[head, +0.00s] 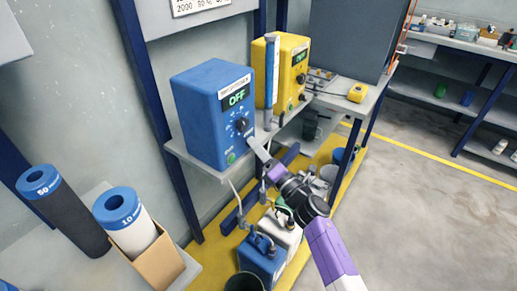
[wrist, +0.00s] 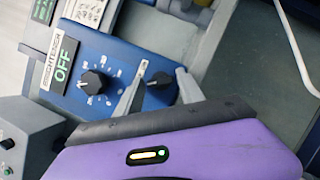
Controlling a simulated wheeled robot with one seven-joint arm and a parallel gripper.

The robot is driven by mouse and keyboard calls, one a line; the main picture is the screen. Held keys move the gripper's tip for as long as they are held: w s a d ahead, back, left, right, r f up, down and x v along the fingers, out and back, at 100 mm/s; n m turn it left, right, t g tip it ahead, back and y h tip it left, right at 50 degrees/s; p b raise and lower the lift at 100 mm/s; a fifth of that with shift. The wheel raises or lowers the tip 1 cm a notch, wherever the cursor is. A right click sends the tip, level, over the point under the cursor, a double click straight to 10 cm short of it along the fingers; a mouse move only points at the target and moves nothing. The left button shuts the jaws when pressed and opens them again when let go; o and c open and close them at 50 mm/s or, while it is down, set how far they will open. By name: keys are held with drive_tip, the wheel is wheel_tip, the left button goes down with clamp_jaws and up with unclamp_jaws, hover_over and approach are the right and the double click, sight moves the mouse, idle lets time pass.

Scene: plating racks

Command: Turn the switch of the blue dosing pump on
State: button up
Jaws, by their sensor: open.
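The blue dosing pump (head: 197,115) stands on a wall shelf in the head view, its green display (head: 237,97) reading OFF. Its front panel (wrist: 115,58) also shows in the wrist view, turned sideways, with the display (wrist: 63,67) reading OFF. A round black dial (wrist: 92,82) with marks around it sits beside the display. Farther from the display is a small black switch knob (wrist: 160,82). My gripper (wrist: 162,68) is open, with one finger on either side of this knob. I cannot tell whether they touch it. In the head view my gripper (head: 252,141) hides the knob.
A yellow pump (head: 291,60) with its own display stands right behind the blue one, with a grey-blue column (head: 271,75) between them. Hoses hang below the shelf to a blue canister (head: 262,262) and a white one (head: 281,233). Open floor (head: 430,200) lies to the right.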

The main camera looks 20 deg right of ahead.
clamp_jaws()
drive_tip(key=shift+r+p, duration=0.15)
drive_tip(key=shift+p, duration=0.35)
drive_tip(key=m+g+p, duration=0.1)
drive_tip(key=m+p, duration=0.3)
drive_tip(key=p, duration=0.3)
drive_tip(key=m+g+h+p, duration=0.1)
drive_tip(key=m+g+p, duration=0.1)
drive_tip(key=m+p, duration=0.2)
drive_tip(key=m+g+p, duration=0.1)
drive_tip(key=m+p, duration=0.4)
drive_tip(key=p, duration=0.5)
drive_tip(key=shift+r+g, duration=0.25)
drive_tip(key=shift+g, duration=0.15)
drive_tip(key=shift+f+p, duration=0.1)
drive_tip(key=shift+p, duration=0.2)
